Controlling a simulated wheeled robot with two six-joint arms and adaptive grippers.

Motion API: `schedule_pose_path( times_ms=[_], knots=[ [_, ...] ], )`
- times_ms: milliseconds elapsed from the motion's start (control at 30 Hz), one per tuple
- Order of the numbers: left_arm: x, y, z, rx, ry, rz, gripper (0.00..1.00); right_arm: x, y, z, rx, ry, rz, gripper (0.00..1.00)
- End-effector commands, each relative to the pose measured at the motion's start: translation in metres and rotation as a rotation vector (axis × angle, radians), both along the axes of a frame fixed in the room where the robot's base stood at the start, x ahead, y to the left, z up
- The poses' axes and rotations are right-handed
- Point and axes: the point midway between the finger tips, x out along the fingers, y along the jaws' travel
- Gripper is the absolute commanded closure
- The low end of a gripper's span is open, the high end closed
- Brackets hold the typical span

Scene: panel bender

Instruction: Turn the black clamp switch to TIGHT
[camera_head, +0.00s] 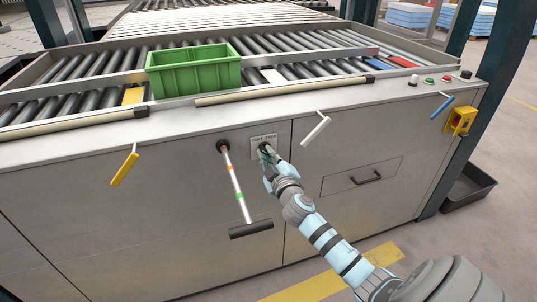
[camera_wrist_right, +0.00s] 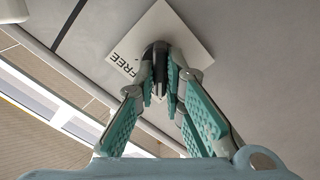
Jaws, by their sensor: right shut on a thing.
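The black clamp switch (camera_wrist_right: 155,57) sits on a white label plate (camera_wrist_right: 190,38) on the machine's front panel. The word FREE reads on the plate in the wrist view; the rest of the lettering is hidden behind the gripper. The plate also shows in the head view (camera_head: 262,138), where its lettering is too small to read surely. My right gripper (camera_head: 264,152) is at the plate, its fingers (camera_wrist_right: 158,85) shut on the black switch. The gripper covers most of the switch, so its exact pointing direction is hard to tell. My left gripper is not in view.
A lever with a black crossbar (camera_head: 235,190) hangs left of the plate; a white handle (camera_head: 316,129) sticks out to its right. A yellow handle (camera_head: 124,169), a blue handle (camera_head: 442,107) and a drawer (camera_head: 361,177) are farther off. A green crate (camera_head: 194,72) stands above on the rollers.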

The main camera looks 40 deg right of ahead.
Motion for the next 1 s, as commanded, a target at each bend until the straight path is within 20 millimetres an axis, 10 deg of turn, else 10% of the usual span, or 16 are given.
schedule_pose_path(
  times_ms=[233, 400, 700, 1000],
  knots=[
    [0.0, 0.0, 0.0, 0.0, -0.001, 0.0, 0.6, 0.0, 0.0, 0.0, -0.002, 0.0, 0.001, 1.0],
    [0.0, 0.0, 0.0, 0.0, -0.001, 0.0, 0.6, 0.0, 0.0, 0.0, -0.001, 0.0, 0.0, 0.7],
    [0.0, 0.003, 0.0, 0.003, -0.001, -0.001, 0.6, -0.002, 0.001, 0.0, -0.001, 0.0, 0.0, 0.7],
    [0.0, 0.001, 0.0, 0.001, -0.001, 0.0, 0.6, -0.065, 0.023, -0.001, -0.001, 0.003, 0.002, 0.7]
  ],
)
